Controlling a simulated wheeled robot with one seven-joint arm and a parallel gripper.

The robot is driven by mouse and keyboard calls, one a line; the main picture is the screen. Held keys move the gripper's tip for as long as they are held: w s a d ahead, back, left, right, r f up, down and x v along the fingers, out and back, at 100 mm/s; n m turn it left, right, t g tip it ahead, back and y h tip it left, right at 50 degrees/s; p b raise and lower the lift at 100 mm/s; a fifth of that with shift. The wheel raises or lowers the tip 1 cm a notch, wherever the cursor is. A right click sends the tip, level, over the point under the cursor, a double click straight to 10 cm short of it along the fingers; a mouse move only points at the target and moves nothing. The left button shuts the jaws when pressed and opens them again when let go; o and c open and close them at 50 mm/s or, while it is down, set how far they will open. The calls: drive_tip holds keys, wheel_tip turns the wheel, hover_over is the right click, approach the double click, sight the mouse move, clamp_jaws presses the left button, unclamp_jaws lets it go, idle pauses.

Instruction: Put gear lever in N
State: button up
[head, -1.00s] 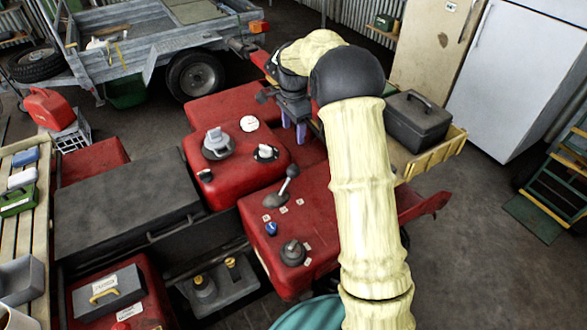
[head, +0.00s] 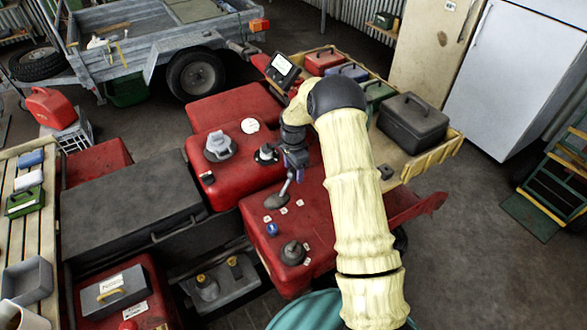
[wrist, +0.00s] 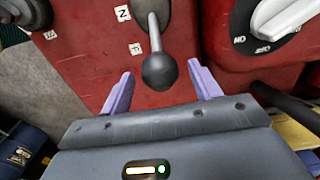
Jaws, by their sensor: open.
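The gear lever (wrist: 158,68) has a grey shaft and a round dark knob. It rises from a dark oval base (head: 277,201) on the red panel (head: 315,205). My gripper (wrist: 160,67) is open in the wrist view, its two purple fingers on either side of the knob, with gaps visible. In the head view my gripper (head: 294,170) is at the lever's top and hides the knob. Labels N (wrist: 122,13) and F (wrist: 135,48) lie left of the lever in the wrist view. I cannot tell which label the lever is set to.
A white-and-grey rotary knob (wrist: 284,16) is close by on the right in the wrist view. A blue knob (head: 272,229) and a dark round knob (head: 292,252) stand on the same panel. A black toolbox (head: 413,122) sits on the rear rack.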

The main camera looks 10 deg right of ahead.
drive_tip(key=shift+f, duration=0.75)
clamp_jaws()
